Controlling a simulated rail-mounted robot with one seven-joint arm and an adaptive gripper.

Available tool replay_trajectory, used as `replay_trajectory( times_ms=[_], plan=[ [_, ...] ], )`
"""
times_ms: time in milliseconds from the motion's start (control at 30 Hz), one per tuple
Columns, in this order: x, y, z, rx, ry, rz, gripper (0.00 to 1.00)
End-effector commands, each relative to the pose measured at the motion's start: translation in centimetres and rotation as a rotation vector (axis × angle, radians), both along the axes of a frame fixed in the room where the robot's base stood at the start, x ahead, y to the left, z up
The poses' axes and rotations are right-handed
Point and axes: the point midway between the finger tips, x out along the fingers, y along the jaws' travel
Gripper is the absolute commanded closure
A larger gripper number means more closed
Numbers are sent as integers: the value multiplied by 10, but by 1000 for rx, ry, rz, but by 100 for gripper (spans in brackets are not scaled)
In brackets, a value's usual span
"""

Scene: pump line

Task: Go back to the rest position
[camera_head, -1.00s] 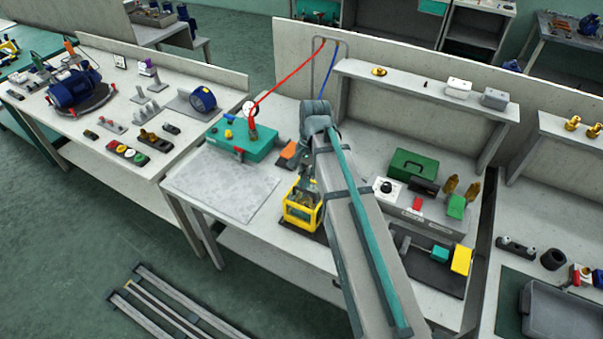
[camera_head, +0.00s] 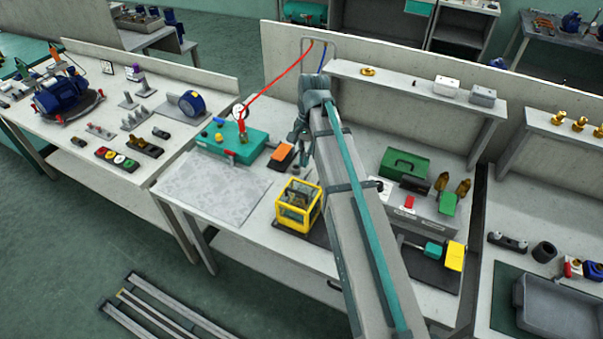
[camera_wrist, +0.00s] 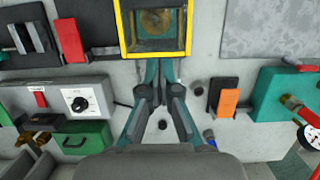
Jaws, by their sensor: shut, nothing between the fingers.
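My gripper (camera_head: 297,142) is raised above the workbench behind the yellow-framed box in the head view, and nothing shows in it. In the wrist view, its two fingers (camera_wrist: 161,66) are closed together, with their tips near the box's edge. The yellow-framed box (camera_head: 285,221) has clear sides and stands on a dark mat on the middle bench. It also shows at the top of the wrist view (camera_wrist: 126,30). My arm covers part of the bench right of the box.
A teal case (camera_head: 212,148) with a gauge and red hose stands left of my gripper, beside an orange-topped block (camera_head: 281,153). A grey control box (camera_head: 425,219) and a green toolbox (camera_head: 397,158) are at right. A raised shelf (camera_head: 410,83) runs behind. The speckled plate (camera_head: 210,188) is bare.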

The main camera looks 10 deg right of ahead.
Motion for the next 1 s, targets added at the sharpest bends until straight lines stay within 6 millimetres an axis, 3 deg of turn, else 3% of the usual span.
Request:
replay_trajectory(
  times_ms=[200, 400, 1000],
  plan=[
    [8, -5, 31, -1, -3, 0, 100],
    [10, -7, 49, 0, -2, 0, 100],
    [9, -7, 50, -1, -1, -1, 100]
  ],
)
